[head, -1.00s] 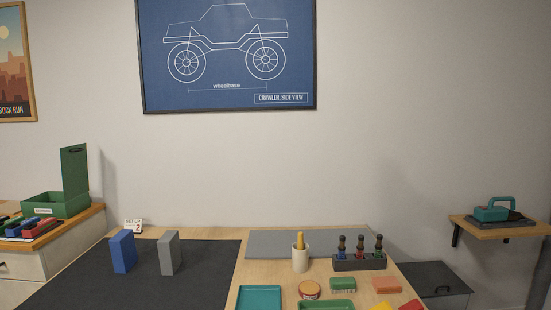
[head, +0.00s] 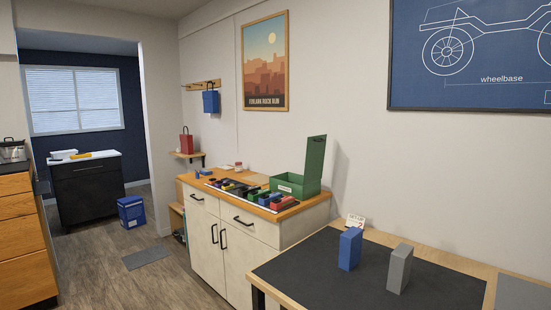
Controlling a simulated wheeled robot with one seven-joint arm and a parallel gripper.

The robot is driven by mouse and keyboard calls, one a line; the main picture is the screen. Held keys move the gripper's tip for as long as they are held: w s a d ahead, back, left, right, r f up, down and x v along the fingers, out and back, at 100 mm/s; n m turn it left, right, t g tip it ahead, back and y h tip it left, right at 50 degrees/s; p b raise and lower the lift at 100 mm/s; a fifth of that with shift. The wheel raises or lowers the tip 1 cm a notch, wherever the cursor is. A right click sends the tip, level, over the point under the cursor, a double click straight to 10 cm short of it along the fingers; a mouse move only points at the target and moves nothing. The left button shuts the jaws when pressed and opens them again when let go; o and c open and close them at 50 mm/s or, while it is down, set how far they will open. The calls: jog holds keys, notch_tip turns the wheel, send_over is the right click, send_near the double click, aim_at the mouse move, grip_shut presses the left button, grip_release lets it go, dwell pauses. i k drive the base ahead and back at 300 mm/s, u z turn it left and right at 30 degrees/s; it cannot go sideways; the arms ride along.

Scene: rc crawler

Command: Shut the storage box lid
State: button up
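The green storage box (head: 293,188) stands on the wooden top of a white cabinet, against the wall. Its lid (head: 315,166) is open and stands upright at the box's right side. A pale label shows on the box's front. The inside of the box is mostly hidden from here. My gripper is not in view.
Several coloured items lie on a dark mat (head: 240,191) left of the box. The white cabinet (head: 221,232) has black handles. A table with a black mat (head: 370,282) holds a blue block (head: 350,249) and a grey block (head: 399,268). Open wooden floor (head: 170,280) lies at left.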

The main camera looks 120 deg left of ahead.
aim_at(316, 146)
jog(key=u, duration=0.75)
jog(key=i, duration=0.1)
jog(key=u, duration=2.8)
jog(key=i, duration=1)
jog(key=z, duration=0.05)
jog(key=k, duration=0.5)
jog(key=u, duration=1.3)
